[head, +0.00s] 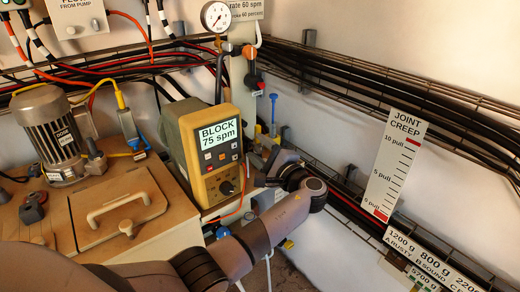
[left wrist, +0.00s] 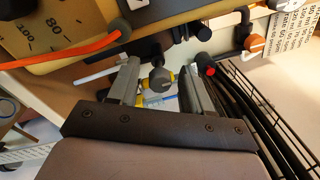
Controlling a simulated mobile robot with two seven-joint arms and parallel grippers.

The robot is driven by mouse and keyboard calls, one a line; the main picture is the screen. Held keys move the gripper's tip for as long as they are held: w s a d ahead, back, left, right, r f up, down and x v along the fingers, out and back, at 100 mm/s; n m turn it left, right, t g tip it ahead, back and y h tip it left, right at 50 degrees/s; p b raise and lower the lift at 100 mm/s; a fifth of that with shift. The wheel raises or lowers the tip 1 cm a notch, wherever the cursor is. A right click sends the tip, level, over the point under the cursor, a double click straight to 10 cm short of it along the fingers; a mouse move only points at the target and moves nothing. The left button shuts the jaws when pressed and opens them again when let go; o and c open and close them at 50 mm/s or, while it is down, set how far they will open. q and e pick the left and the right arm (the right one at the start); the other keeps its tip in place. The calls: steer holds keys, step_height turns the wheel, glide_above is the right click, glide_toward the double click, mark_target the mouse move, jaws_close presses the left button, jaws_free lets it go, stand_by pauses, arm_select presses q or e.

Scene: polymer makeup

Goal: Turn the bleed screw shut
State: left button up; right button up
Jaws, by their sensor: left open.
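My left arm reaches across the head view, and its gripper (head: 268,166) is beside the right side of the yellow pump unit (head: 211,151), partly hidden. In the left wrist view the left gripper (left wrist: 159,68) is open, with its two grey fingers apart. A dark rounded knob (left wrist: 160,80) with yellow parts beside it shows between the fingers; it may be the bleed screw, but I cannot tell for sure. I see no clear grip on it. My right gripper is not in view.
A black rod with a red end (left wrist: 208,70) is close to the right finger. An orange cable (left wrist: 60,58) crosses at the left. Black cables in a wire tray (head: 400,110) run along the wall. A pressure gauge (head: 215,16) stands above the pump unit.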

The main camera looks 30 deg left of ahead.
arm_select(q)
steer(key=b+v, duration=0.1)
steer(key=v, duration=0.6)
stand_by(0.3)
steer(key=s+d+f+h, duration=0.1)
steer(key=s+f+h, duration=0.5)
steer(key=f, duration=0.6)
steer(key=s+f+h, duration=0.5)
steer(key=f, duration=0.7)
steer(key=s+d+n+t+h+p, duration=0.1)
steer(key=s+n+h, duration=0.7)
steer(key=s, duration=0.8)
steer(key=d+r+t, duration=0.1)
steer(key=d, duration=0.1)
steer(key=shift+s+d+t+p, duration=0.35)
steer(key=shift+d+t+p, duration=0.05)
steer(key=shift+c, duration=0.6)
